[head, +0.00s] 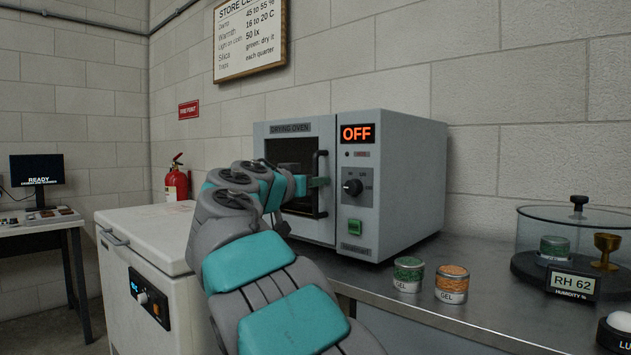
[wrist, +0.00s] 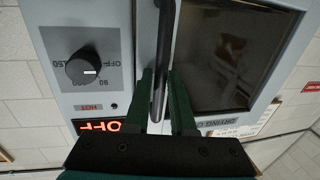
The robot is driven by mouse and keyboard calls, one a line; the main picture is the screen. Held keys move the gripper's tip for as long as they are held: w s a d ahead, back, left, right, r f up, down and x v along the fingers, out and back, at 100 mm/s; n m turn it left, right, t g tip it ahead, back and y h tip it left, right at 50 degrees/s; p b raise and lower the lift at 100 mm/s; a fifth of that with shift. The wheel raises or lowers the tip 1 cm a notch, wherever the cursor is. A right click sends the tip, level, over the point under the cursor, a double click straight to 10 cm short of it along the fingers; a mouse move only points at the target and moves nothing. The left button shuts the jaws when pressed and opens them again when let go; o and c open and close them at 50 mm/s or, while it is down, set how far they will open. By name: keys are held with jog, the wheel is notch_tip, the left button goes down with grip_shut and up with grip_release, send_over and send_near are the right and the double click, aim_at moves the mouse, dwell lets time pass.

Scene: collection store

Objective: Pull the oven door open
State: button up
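The drying oven (head: 400,180) is a pale grey box on a metal bench. Its door (head: 275,150) has a dark window and is shut. A black upright bar handle (head: 318,165) runs along the door's right edge. My gripper (head: 318,182) is at this handle in the head view, partly hidden by my arm. In the wrist view the handle (wrist: 163,45) passes between the two green fingers of my gripper (wrist: 162,75), one on each side. The fingers are close to the bar, but I cannot tell whether they press on it.
The oven's display (head: 357,133) reads OFF above a knob. Two gel jars, a green one (head: 408,274) and an orange one (head: 451,284), stand before the oven. A glass dome (head: 535,232) is at right. A white chest (head: 150,235) stands left, below the door's level.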

grip_shut()
dwell(1.2)
